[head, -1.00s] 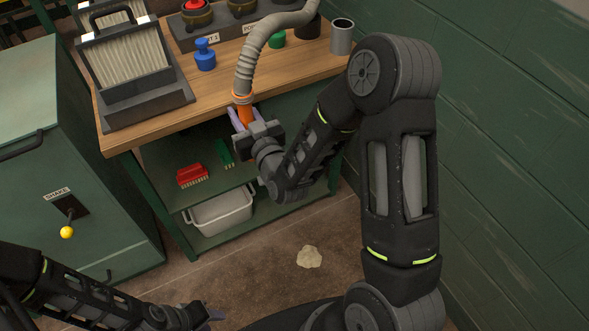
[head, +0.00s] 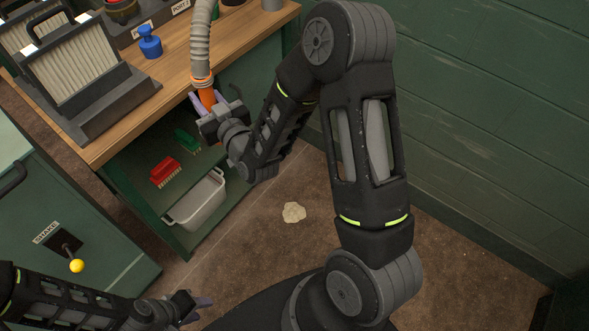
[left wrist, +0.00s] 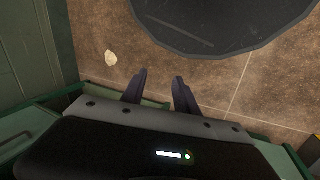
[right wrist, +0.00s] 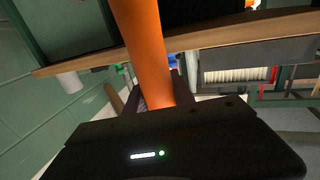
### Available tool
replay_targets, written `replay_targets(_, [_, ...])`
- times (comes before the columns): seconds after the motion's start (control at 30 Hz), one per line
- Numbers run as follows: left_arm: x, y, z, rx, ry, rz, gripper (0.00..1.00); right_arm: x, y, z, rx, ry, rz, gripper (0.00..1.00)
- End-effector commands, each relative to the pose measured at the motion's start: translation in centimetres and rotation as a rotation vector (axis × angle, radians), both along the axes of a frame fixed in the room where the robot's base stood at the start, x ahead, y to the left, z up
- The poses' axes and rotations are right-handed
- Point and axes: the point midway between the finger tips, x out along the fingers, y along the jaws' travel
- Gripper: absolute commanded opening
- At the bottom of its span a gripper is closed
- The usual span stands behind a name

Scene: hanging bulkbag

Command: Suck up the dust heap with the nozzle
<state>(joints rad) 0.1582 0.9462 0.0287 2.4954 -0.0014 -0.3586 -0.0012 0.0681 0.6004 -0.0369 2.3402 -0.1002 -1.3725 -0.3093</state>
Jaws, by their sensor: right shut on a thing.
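The dust heap (head: 294,212) is a small pale patch on the brown floor, right of the bench; it also shows in the left wrist view (left wrist: 111,58). The orange nozzle (head: 207,98) is on the end of a grey ribbed hose (head: 201,45). My right gripper (head: 212,107) is shut on the nozzle near the bench's front edge, above floor level and away from the heap. The nozzle fills the middle of the right wrist view (right wrist: 145,45). My left gripper (head: 203,303) is low at the bottom; its fingers (left wrist: 160,78) are apart and empty.
The wooden workbench (head: 178,78) carries a filter unit (head: 75,70) and a blue knobbed piece (head: 150,43). Its shelves hold a red brush (head: 165,171), a green brush (head: 187,140) and a grey bin (head: 198,202). A green cabinet (head: 100,235) stands left. Floor around the heap is clear.

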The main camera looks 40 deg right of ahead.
Motion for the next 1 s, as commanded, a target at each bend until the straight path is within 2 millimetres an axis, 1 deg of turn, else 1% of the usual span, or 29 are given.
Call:
replay_targets(0.03, [0.0, 0.0, 0.0, 0.000, 0.000, 0.000, 0.37, 0.0, 0.0, 0.1, 0.000, -0.001, 0.000, 0.00])
replay_targets(0.17, [0.0, 0.0, -0.3, 0.000, 0.000, 0.000, 0.48, 0.1, -0.1, -0.5, 0.001, 0.001, -0.003, 0.00])
replay_targets(0.27, [0.0, 0.0, -1.3, 0.001, 0.000, 0.001, 0.56, 0.5, -0.7, -1.9, 0.003, 0.008, -0.013, 0.00])
replay_targets(0.3, [0.1, 0.1, -1.9, 0.001, -0.002, 0.003, 0.58, 0.7, -1.1, -2.9, 0.004, 0.014, -0.020, 0.00])
replay_targets(0.37, [0.2, 0.1, -3.0, 0.002, -0.003, 0.005, 0.58, 1.1, -1.9, -4.7, 0.007, 0.024, -0.035, 0.00])
replay_targets(0.47, [0.4, 0.3, -5.4, 0.005, -0.007, 0.008, 0.58, 2.0, -3.6, -8.9, 0.015, 0.048, -0.066, 0.00])
replay_targets(0.5, [0.4, 0.3, -6.5, 0.006, -0.008, 0.010, 0.58, 2.4, -4.5, -10.8, 0.019, 0.059, -0.082, 0.00])
replay_targets(0.57, [0.6, 0.4, -8.3, 0.008, -0.011, 0.013, 0.58, 3.0, -5.9, -14.1, 0.026, 0.078, -0.107, 0.00])
replay_targets(0.6, [0.7, 0.5, -9.6, 0.009, -0.013, 0.016, 0.58, 3.3, -7.0, -16.3, 0.032, 0.090, -0.126, 0.00])
replay_targets(0.67, [0.9, 0.6, -11.5, 0.011, -0.017, 0.020, 0.58, 3.8, -8.7, -19.8, 0.042, 0.111, -0.155, 0.00])
replay_targets(0.7, [1.0, 0.7, -12.7, 0.013, -0.019, 0.022, 0.58, 4.1, -9.8, -22.2, 0.048, 0.124, -0.175, 0.00])
replay_targets(0.77, [1.1, 0.8, -14.5, 0.014, -0.021, 0.026, 0.58, 4.4, -11.6, -25.6, 0.058, 0.143, -0.204, 0.00])
replay_targets(0.8, [1.2, 0.9, -15.7, 0.016, -0.024, 0.029, 0.58, 4.5, -12.7, -28.0, 0.065, 0.156, -0.224, 0.00])
replay_targets(0.87, [1.4, 1.0, -17.5, 0.018, -0.027, 0.032, 0.58, 4.7, -14.5, -31.5, 0.076, 0.176, -0.254, 0.00])
replay_targets(0.9, [1.5, 1.0, -18.7, 0.019, -0.029, 0.034, 0.58, 4.7, -15.7, -33.8, 0.083, 0.188, -0.274, 0.00])
replay_targets(0.97, [1.7, 1.1, -20.4, 0.021, -0.032, 0.037, 0.58, 4.6, -17.4, -37.3, 0.095, 0.207, -0.304, 0.00])
replay_targets(1.0, [1.8, 1.2, -21.6, 0.022, -0.034, 0.040, 0.58, 4.4, -18.6, -39.6, 0.103, 0.218, -0.325, 0.00])
